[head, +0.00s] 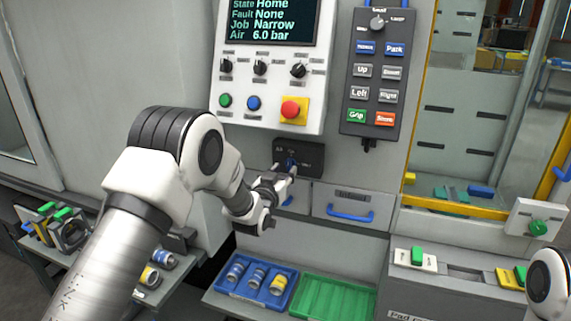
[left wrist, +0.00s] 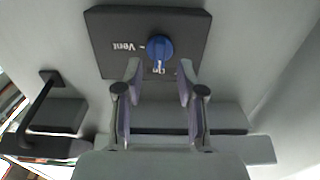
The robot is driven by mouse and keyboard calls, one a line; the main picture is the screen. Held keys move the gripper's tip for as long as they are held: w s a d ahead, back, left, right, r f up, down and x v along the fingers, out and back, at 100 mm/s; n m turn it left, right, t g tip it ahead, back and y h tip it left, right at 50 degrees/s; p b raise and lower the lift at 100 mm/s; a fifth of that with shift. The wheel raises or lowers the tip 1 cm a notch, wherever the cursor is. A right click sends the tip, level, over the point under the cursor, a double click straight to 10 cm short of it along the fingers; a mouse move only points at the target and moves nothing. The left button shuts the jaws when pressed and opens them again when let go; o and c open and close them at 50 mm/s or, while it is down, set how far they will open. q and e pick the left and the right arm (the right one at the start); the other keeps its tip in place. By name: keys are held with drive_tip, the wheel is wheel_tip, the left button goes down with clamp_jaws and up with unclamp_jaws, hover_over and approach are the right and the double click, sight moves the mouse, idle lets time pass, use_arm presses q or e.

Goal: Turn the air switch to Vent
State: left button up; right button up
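In the head view the plate (head: 313,158) sits below the control panel, and the knob (head: 291,162) is partly covered by my left gripper (head: 283,174). My right gripper is out of view.
The panel screen (head: 270,20) reads Air 6.0 bar. A red stop button (head: 293,110) and a button pendant (head: 377,80) are above. A drawer with a blue handle (head: 350,215) is just below right. A blue tray (head: 232,284) and a green tray (head: 335,296) stand lower.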

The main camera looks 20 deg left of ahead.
sight(290, 165)
use_arm(q)
drive_tip(key=shift+w, duration=1.45)
clamp_jaws()
